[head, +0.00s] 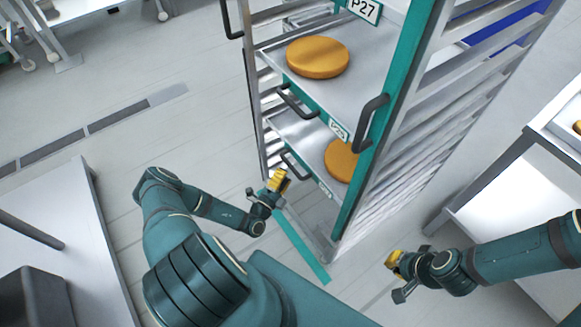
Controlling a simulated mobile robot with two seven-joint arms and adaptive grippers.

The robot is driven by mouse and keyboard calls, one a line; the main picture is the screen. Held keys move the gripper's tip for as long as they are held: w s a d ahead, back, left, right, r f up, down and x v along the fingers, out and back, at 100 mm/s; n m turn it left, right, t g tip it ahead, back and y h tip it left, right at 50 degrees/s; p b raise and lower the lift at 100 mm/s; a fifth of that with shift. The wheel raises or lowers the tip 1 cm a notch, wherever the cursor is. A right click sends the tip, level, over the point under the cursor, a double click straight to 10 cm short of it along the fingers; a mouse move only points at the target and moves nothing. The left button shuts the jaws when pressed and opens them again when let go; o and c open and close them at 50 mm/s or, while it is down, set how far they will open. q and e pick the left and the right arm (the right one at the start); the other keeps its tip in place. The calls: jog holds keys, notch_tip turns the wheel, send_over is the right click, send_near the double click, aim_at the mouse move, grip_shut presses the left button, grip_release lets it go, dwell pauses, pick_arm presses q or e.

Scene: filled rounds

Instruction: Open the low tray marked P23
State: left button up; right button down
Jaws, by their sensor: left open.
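A tall rack holds several trays with teal fronts and black bar handles. The low tray (285,130) carries a round golden item (341,160); its front label (325,188) is too small and slanted to read. Its black handle (291,166) is at the left of that front. My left gripper (279,181) is open and empty, with yellow finger pads, just below and left of this handle; I cannot tell whether they touch. My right gripper (394,263) is right of the rack's foot, away from the trays, and its opening is unclear.
A higher tray (350,85) with another golden round (318,57) has its own handle (297,102). A black upright handle (371,122) sticks out from the rack's teal post. Tables stand left (75,215) and right (500,170).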

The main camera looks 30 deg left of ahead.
aim_at(290, 165)
pick_arm(q)
jog(key=shift+w+r, duration=0.25)
jog(key=shift+w, duration=0.9)
jog(key=shift+w+r, duration=0.2)
jog(key=shift+w, duration=0.95)
grip_shut()
